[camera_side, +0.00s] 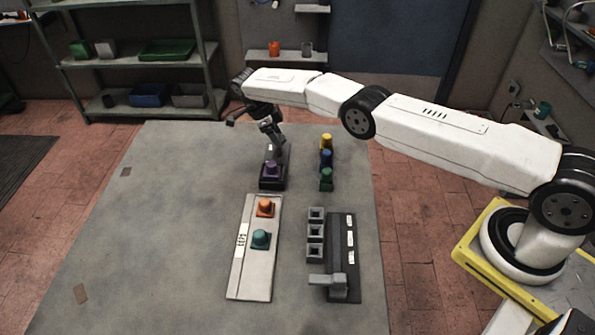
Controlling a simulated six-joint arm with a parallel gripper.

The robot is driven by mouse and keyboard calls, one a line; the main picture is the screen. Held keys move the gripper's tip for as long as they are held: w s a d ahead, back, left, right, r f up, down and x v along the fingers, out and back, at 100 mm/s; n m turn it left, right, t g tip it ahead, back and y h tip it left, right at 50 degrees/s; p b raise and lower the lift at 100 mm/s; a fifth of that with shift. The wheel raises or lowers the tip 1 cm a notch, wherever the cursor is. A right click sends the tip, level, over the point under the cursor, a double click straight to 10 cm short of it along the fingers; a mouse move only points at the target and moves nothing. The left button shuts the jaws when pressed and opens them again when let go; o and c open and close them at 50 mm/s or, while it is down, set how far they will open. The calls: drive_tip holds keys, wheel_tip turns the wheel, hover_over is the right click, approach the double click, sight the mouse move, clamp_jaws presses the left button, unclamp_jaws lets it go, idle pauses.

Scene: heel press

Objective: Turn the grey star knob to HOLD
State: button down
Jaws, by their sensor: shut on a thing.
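My gripper (273,139) reaches down from above at the far end of a dark block (284,183). It is shut on a small grey piece there, which appears to be the grey star knob; the fingers hide most of it. I cannot make out the knob's pointing direction or any HOLD mark. A purple piece (271,168) sits on the near part of the same block, just in front of the gripper.
A pale panel (238,277) with an orange piece (265,207) and a teal piece (260,239) lies nearer. Yellow (326,141), blue (326,158) and green (326,174) pieces stand right of the block. Grey sockets (315,232) adjoin a dark fixture (341,222).

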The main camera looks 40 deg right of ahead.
drive_tip(key=shift+c, duration=0.3)
unclamp_jaws()
drive_tip(key=shift+r, duration=0.2)
drive_tip(key=shift+r, duration=1.35)
drive_tip(key=s+r, duration=0.9)
drive_tip(key=s, duration=0.5)
drive_tip(key=shift+d+r, duration=0.25)
drive_tip(key=shift+r, duration=0.15)
idle(0.5)
